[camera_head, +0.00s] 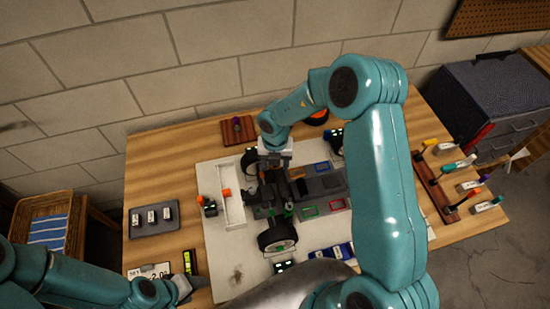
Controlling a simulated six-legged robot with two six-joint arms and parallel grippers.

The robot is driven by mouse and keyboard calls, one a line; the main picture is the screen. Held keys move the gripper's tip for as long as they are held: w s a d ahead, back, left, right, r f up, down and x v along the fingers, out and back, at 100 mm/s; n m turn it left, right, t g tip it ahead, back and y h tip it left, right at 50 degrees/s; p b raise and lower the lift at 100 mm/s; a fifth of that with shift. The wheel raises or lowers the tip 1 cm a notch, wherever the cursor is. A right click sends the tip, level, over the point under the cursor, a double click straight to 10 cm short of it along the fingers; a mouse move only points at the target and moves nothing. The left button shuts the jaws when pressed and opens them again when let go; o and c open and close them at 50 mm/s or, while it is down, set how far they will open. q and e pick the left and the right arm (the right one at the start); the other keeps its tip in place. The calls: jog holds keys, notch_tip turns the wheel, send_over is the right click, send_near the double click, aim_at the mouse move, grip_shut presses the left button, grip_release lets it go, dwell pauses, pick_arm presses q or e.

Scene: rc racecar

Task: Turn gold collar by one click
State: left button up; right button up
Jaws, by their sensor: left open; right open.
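The RC car chassis (320,186) sits on a pale mat (228,262) on the wooden table, with a black wheel (277,238) at its near left. I cannot clearly make out the gold collar; a small orange-gold part (297,174) shows on the car beside my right gripper. My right gripper (268,172) is open, pointing down over the car's far left end, and its fingertips are hard to see. My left gripper (190,289) is open and apart from the car, low over the table's near left side.
A white tray (233,207) with an orange part stands left of the car. A grey tray (154,218) holds several labelled pieces at the left. A wooden rack (433,187) with several coloured-handled tools is at the right.

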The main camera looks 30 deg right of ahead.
notch_tip(320, 180, up, 16)
jog(key=b, duration=0.1)
jog(key=shift+r, duration=0.15)
jog(key=shift+w, duration=0.1)
